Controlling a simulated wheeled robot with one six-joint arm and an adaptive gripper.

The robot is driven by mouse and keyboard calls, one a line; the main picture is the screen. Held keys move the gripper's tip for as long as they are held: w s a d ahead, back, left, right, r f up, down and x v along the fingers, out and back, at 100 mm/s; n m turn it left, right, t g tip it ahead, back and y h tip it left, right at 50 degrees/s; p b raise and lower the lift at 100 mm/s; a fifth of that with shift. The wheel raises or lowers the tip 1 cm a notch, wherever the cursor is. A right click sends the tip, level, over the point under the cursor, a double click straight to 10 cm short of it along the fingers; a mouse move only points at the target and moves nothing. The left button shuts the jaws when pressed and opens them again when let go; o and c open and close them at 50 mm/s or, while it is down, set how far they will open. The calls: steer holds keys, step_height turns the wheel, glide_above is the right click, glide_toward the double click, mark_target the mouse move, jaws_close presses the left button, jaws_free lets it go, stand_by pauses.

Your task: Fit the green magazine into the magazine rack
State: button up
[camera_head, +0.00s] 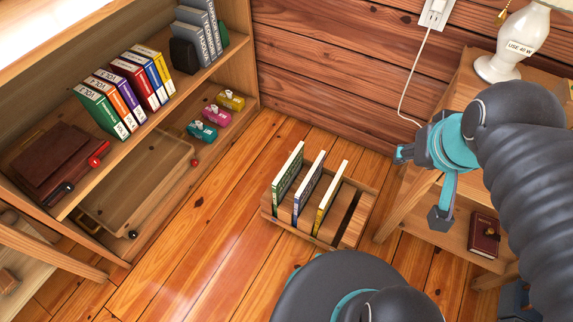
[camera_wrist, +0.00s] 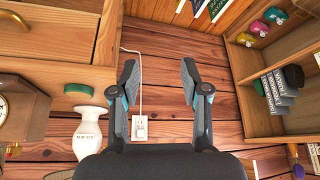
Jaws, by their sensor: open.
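The magazine rack (camera_head: 364,203) is a low wooden rack on the floor in the middle of the head view. The green magazine (camera_head: 287,180) stands upright in it at the left end. A blue magazine (camera_head: 308,187) and a yellow one (camera_head: 330,203) stand to its right. A dark slot at the rack's right end is empty. My gripper (camera_head: 422,185) is open and empty, to the right of the rack and apart from it. In the wrist view its spread fingers (camera_wrist: 160,82) have nothing between them, and magazines show at the top edge.
A shelf unit (camera_head: 231,82) with books and small coloured boxes stands at the left. A bedside table (camera_head: 474,98) with a white lamp (camera_head: 520,45) and a lower red book (camera_head: 484,236) stands at the right. A cord hangs from the wall outlet. Floor left of the rack is clear.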

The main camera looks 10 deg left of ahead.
steer(key=w+a+f+m+g, duration=0.1)
steer(key=w+a+f, duration=0.15)
steer(key=w, duration=0.25)
steer(key=w+a+f+g, duration=0.1)
steer(key=w+a, duration=0.2)
steer(key=w, duration=0.2)
steer(key=m+g, duration=0.3)
steer(key=g, duration=0.1)
glide_above(289, 164)
step_height(289, 164, down, 26)
steer(key=shift+d+f, duration=0.15)
steer(key=shift+f, duration=0.05)
steer(key=f, duration=0.8)
steer(key=shift+a+f+b, duration=0.2)
steer(key=shift+f+b, duration=0.05)
steer(key=shift+b, duration=0.15)
steer(key=shift+w+f, duration=0.2)
steer(key=shift+f, duration=1.35)
steer(key=shift+w+f, duration=0.15)
steer(key=shift+f, duration=1.4)
jaws_close()
